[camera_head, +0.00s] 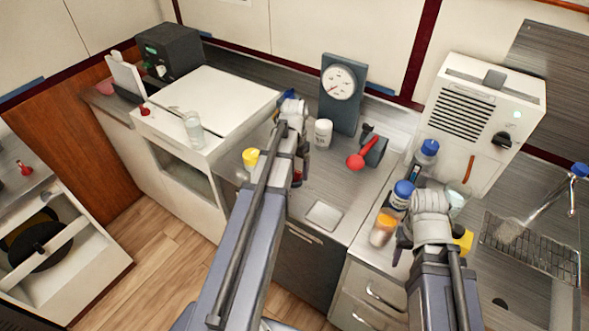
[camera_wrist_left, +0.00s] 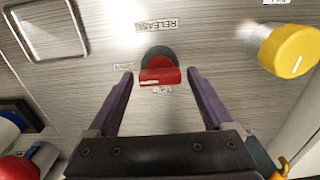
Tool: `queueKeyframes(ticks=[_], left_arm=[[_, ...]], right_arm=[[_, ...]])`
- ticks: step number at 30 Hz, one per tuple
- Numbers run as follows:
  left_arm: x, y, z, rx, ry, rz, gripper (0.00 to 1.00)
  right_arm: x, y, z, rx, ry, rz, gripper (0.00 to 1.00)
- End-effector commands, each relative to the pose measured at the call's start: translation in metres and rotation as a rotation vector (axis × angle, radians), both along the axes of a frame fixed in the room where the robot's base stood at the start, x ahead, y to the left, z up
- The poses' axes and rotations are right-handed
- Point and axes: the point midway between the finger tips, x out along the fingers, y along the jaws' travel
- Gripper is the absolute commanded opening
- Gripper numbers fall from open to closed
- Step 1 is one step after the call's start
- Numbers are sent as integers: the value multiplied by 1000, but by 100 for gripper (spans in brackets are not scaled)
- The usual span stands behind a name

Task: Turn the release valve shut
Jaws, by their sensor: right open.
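The release valve (camera_wrist_left: 160,72) is a red knob on a dark round base, mounted on a brushed metal panel with an upside-down RELEASE label (camera_wrist_left: 157,25) beside it. My left gripper (camera_wrist_left: 160,75) is open, one finger on each side of the red knob, with gaps visible on both sides. In the head view my left gripper (camera_head: 300,160) is over the metal counter and mostly hides the valve. My right gripper (camera_head: 430,215) is open, near the blue-capped bottle; its fingertips are hard to make out.
A yellow knob (camera_wrist_left: 290,50) stands beside the valve. Bottles (camera_head: 383,228) crowd my right gripper. A dish rack (camera_head: 530,248) is at the right.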

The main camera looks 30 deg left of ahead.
Motion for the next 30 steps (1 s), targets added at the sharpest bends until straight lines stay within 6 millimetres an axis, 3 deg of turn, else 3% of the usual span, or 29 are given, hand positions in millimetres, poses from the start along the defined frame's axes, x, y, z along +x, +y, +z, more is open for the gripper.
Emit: queueKeyframes(ticks=[2,19,30], left_arm=[[0,0,0,0,0,0,75],[0,0,0,0,0,0,11],[0,0,0,0,0,73,9]], right_arm=[[0,0,0,0,0,0,50],[0,0,0,0,0,0,50],[0,0,0,0,0,0,50]])
